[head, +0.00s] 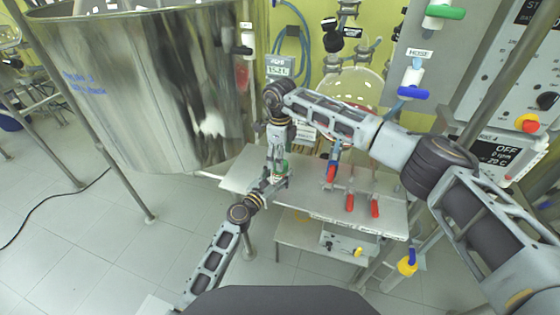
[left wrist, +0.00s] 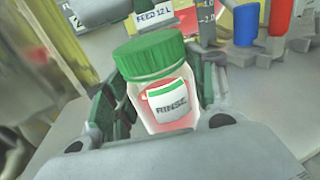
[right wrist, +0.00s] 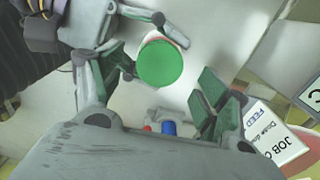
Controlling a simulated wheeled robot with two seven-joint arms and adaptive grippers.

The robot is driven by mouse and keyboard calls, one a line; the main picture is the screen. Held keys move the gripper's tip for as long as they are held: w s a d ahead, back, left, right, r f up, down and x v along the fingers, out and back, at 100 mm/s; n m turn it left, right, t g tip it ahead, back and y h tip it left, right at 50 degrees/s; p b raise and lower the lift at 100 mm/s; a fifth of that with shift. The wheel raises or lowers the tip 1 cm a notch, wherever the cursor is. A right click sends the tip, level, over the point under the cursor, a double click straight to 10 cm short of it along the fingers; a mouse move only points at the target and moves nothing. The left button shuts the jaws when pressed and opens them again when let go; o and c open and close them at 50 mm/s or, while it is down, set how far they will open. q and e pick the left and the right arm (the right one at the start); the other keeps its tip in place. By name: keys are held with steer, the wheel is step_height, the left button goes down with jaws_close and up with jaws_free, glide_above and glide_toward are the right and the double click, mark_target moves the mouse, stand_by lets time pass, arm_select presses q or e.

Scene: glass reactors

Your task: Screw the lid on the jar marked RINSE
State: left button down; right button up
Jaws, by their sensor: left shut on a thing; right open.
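The jar marked RINSE (left wrist: 165,103) is clear with reddish contents and stands between the fingers of my left gripper (left wrist: 158,92), which is shut on it. A green lid (left wrist: 150,53) sits on the jar's mouth; I cannot tell how tight it is. My right gripper (right wrist: 162,76) is open above the jar. The lid also shows in the right wrist view (right wrist: 160,64), between the spread fingers and apart from the right one. In the head view, my right gripper (head: 280,148) is above my left gripper (head: 274,180), and the jar is small and partly hidden.
A pale bench (head: 238,172) lies under both grippers. Red-handled tools (head: 350,202) stand to the right on it. A large steel vessel (head: 150,90) is at the left. A printed JOB card (right wrist: 277,135) is near my right gripper's fingers.

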step_height(320, 180, up, 9)
stand_by(0.5)
arm_select(q)
steer(key=shift+c, duration=2.2)
jaws_free()
steer(key=shift+s+a, duration=0.1)
steer(key=shift+s, duration=0.05)
steer(key=v, duration=1.1)
steer(key=shift+s+a, duration=0.2)
steer(key=shift+s, duration=0.1)
steer(key=shift+f, duration=0.1)
